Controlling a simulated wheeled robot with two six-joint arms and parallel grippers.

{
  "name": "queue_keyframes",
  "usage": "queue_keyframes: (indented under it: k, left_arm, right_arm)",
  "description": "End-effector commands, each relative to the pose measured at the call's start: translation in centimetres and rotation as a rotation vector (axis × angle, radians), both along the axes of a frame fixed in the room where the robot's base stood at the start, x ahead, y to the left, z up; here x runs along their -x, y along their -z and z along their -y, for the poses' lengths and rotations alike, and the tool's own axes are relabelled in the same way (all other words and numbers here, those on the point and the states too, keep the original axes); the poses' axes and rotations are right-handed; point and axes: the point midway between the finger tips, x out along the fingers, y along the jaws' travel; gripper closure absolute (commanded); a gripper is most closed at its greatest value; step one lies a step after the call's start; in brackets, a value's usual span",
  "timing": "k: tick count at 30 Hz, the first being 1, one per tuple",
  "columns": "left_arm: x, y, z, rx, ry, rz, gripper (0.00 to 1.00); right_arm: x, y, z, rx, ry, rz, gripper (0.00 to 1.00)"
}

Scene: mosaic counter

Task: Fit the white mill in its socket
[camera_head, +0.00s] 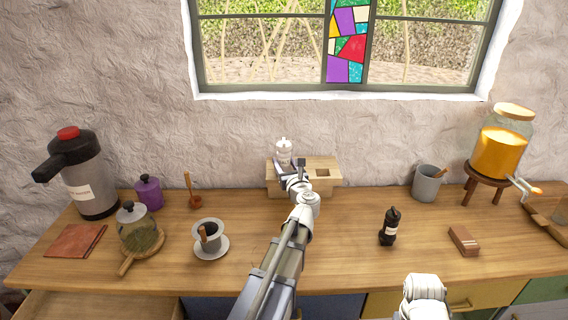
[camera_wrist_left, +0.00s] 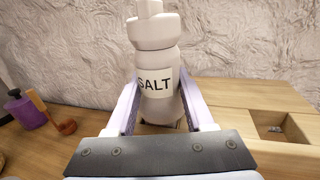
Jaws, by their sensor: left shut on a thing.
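The white mill (camera_head: 284,150), labelled SALT, stands upright at the left part of the wooden block (camera_head: 328,163) against the wall. In the left wrist view the mill (camera_wrist_left: 155,55) is between the two fingers of my left gripper (camera_wrist_left: 158,108), which is shut on its body. The wooden block (camera_wrist_left: 240,112) shows to the right there, with an open square socket (camera_head: 322,173) in its right part. The mill's foot and the left part of the block are hidden by my gripper, so I cannot tell whether the mill is seated.
A black mill (camera_head: 390,227) and a brown box (camera_head: 464,240) stand on the counter to the right. A grey cup (camera_head: 427,184) is right of the block. A wooden scoop (camera_head: 194,200), purple canister (camera_head: 149,192) and dripper (camera_head: 210,236) are to the left.

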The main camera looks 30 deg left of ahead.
Motion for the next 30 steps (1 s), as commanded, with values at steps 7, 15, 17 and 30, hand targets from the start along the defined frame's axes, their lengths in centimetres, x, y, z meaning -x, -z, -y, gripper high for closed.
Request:
queue_keyframes:
  k: [7, 15, 17, 30]
  left_arm:
    - [0.0, -0.04, 0.0, 0.0, 0.0, 0.0, 1.0]
    - [0.01, 0.27, -0.01, 0.0, 0.0, 0.0, 1.0]
    - [0.01, 0.25, -0.01, 0.0, 0.0, 0.0, 1.0]
    - [0.01, 0.51, -0.01, 0.0, 0.0, 0.0, 1.0]
  right_arm:
    - [0.0, -0.03, 0.0, 0.0, 0.0, 0.0, 0.5]
    - [0.0, 0.27, -0.01, 0.0, 0.0, 0.0, 0.5]
    - [0.0, 0.26, 0.01, 0.0, 0.0, 0.0, 0.5]
    - [0.0, 0.51, 0.0, 0.0, 0.0, 0.0, 0.5]
